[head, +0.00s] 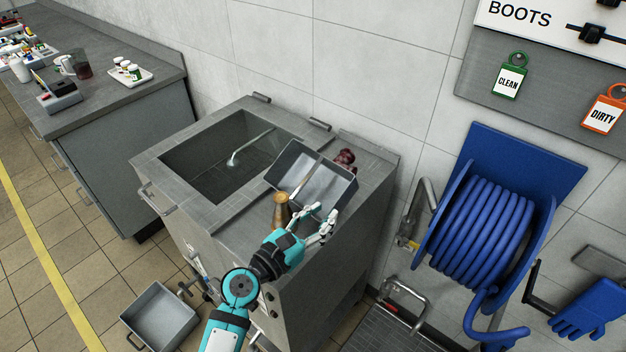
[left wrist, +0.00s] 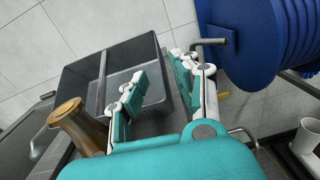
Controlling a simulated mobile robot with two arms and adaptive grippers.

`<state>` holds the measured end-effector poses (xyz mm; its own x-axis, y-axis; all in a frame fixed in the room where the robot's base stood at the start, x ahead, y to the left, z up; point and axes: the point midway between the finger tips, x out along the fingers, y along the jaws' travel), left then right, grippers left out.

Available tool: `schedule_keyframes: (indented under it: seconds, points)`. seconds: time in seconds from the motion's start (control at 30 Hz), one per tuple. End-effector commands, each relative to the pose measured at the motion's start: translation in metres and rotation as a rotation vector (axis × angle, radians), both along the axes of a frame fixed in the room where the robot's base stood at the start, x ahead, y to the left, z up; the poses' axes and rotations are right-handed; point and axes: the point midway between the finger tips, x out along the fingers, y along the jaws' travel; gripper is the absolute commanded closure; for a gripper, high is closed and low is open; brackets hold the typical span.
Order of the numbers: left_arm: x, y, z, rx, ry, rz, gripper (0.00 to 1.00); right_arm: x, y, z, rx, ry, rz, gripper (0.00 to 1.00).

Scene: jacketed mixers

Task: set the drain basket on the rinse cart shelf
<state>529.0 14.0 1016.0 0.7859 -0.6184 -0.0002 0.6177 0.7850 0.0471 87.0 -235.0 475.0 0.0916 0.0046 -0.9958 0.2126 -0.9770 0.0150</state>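A dark grey rectangular basket (head: 325,182), taken as the drain basket, sits tilted on the top of a steel sink unit (head: 235,235), right of the basin. A light bar crosses it; it also shows in the left wrist view (left wrist: 84,88). My left gripper (head: 318,220) is at its near right corner. In the left wrist view the fingers (left wrist: 158,70) are apart, with the basket's side wall appearing between them; contact cannot be told. My right gripper is not in view. I cannot tell which surface is the rinse cart shelf.
A brass-coloured upright object (head: 282,210) stands close left of my gripper. A dark red item (head: 345,158) is behind the basket. A blue hose reel (head: 485,225) hangs on the right. A grey tub (head: 160,316) is on the floor. A cluttered counter (head: 110,98) is at left.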

Motion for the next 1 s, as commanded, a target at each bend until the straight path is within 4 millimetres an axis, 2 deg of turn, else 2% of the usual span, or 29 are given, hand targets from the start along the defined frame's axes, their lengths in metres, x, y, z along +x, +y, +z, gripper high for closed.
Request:
schedule_keyframes:
  seconds: [0.1,0.37,0.63,0.97,1.0]
  points:
    - [0.017,-0.013,0.002,0.000,-0.001,0.000,0.70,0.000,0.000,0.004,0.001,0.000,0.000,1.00]
    - [0.031,-0.025,0.000,0.001,-0.001,-0.002,0.70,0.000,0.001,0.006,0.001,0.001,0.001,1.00]
    - [0.062,-0.048,-0.001,0.002,-0.001,-0.002,0.70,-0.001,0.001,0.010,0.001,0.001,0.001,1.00]
    - [0.068,-0.053,-0.002,0.003,-0.001,-0.001,0.70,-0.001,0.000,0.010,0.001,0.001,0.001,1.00]
    - [0.068,-0.053,-0.002,0.003,-0.001,-0.001,0.75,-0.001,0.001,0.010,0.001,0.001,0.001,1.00]
